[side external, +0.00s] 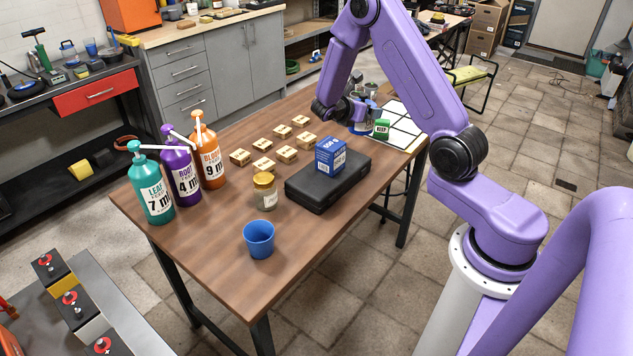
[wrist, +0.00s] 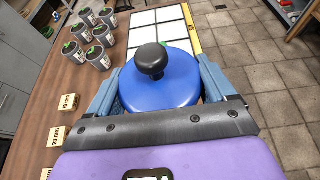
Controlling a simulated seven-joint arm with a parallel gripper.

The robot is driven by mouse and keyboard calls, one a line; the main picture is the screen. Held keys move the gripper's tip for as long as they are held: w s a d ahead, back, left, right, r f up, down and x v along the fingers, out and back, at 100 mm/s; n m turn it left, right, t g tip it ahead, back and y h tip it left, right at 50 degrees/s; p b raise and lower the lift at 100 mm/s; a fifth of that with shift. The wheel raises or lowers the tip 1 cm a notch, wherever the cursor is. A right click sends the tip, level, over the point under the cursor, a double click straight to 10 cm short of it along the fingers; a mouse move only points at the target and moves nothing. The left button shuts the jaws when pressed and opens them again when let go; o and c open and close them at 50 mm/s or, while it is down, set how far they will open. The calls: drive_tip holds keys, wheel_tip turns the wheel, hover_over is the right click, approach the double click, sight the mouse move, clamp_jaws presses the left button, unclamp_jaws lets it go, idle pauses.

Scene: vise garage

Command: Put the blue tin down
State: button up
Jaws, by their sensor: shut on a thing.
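The blue tin (wrist: 165,94) has a round blue lid with a black knob, seen from above in the wrist view. My gripper (wrist: 158,82) is shut on it, with one finger on each side. In the side external view my gripper (side external: 352,108) is at the far end of the table, and the blue tin (side external: 362,127) shows partly behind it. A white panel mat with dark lines (wrist: 165,30) lies just beyond the tin. I cannot tell whether the tin's base touches anything.
A green tin (side external: 381,129) stands by the white mat. Several grey cups (wrist: 103,35) are left of the tin. A black case (side external: 327,186) with a blue box (side external: 330,155), wooden blocks (side external: 264,165), a jar (side external: 265,191), a blue cup (side external: 258,239) and pump bottles (side external: 182,175) occupy the table (side external: 205,262).

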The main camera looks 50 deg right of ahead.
drive_tip(key=w+a+r+n+t+y, duration=0.1)
drive_tip(key=a+r+n+t+y, duration=0.4)
drive_tip(key=a, duration=0.6)
drive_tip(key=w+a+r+n+t+y, duration=0.1)
drive_tip(key=a+r+n+t, duration=0.2)
drive_tip(key=a+n+t, duration=0.55)
drive_tip(key=s+a+f+y, duration=0.1)
drive_tip(key=s+a+f, duration=0.25)
drive_tip(key=s, duration=0.25)
drive_tip(key=s+a+f+g+y, duration=0.1)
drive_tip(key=s+a+f, duration=0.1)
drive_tip(key=s+a, duration=0.3)
drive_tip(key=s+a+f+y, duration=0.1)
drive_tip(key=s+a+f, duration=0.15)
drive_tip(key=s, duration=0.45)
drive_tip(key=shift+w+a+f, duration=0.3)
drive_tip(key=shift+w+f, duration=1.85)
drive_tip(key=shift+w, duration=0.15)
drive_tip(key=shift+w+a+f, duration=0.35)
drive_tip(key=shift+w+f, duration=1.75)
drive_tip(key=shift+w, duration=0.2)
drive_tip(key=shift+w+a+f, duration=0.3)
drive_tip(key=shift+w+f, duration=1.85)
drive_tip(key=shift+w, duration=0.15)
drive_tip(key=shift+f+h, duration=0.1)
drive_tip(key=shift+h, duration=0.3)
